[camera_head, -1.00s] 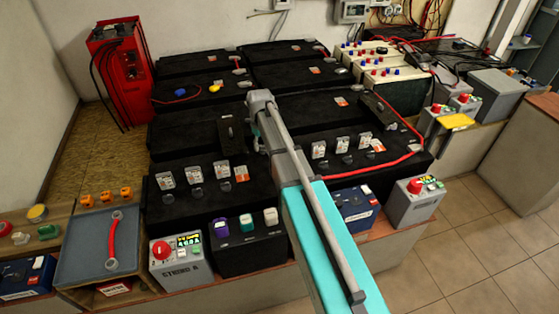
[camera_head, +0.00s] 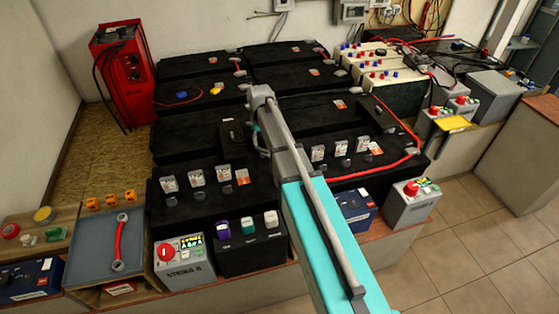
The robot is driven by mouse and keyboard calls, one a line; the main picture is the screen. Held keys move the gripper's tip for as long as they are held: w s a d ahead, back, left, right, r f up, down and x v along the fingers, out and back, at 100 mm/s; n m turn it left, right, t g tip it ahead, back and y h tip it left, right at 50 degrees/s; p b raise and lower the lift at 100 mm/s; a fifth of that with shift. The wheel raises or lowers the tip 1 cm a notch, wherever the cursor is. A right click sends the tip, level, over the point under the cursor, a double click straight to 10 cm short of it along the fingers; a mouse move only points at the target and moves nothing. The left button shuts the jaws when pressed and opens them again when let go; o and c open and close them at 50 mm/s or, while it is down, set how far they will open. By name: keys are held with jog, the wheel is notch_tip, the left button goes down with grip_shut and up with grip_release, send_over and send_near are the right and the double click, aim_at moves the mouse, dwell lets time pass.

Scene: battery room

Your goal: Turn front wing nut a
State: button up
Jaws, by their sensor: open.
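No part can be singled out as front wing nut a; the fittings are too small to identify. Small grey fittings (camera_head: 196,178) with dark knobs (camera_head: 199,196) below them stand in a row on the front left black battery. A similar row of fittings (camera_head: 318,153) stands on the front right black battery. My gripper (camera_head: 257,139) is mostly hidden behind the end of my arm. The little that shows is open, over the black batteries near the middle of the picture, apart from both rows as far as I can see.
In front stand a grey box with a red knob (camera_head: 180,262) and a black battery with purple, teal and white caps (camera_head: 250,250). A red cable (camera_head: 372,170) runs along the right battery. A tall red unit (camera_head: 124,75) stands at the back left. Tiled floor is clear at right.

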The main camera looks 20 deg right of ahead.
aim_at(263, 149)
jog(key=shift+r+p, duration=4.9)
jog(key=shift+r, duration=0.3)
jog(key=s, duration=2.4)
jog(key=shift+a, duration=0.2)
jog(key=o, duration=0.3)
jog(key=shift+o, duration=1.1)
jog(key=shift+w, duration=0.35)
jog(key=shift+o, duration=0.8)
jog(key=w+m, duration=0.9)
jog(key=w, duration=1.4)
jog(key=shift+w+d+f+b, duration=0.2)
jog(key=shift+f+b, duration=0.05)
jog(key=shift+b, duration=0.05)
jog(key=shift+f, duration=0.2)
notch_tip(263, 149, down, 13)
jog(key=b, duration=1.3)
jog(key=shift+f+b, duration=0.2)
jog(key=shift+b, duration=0.2)
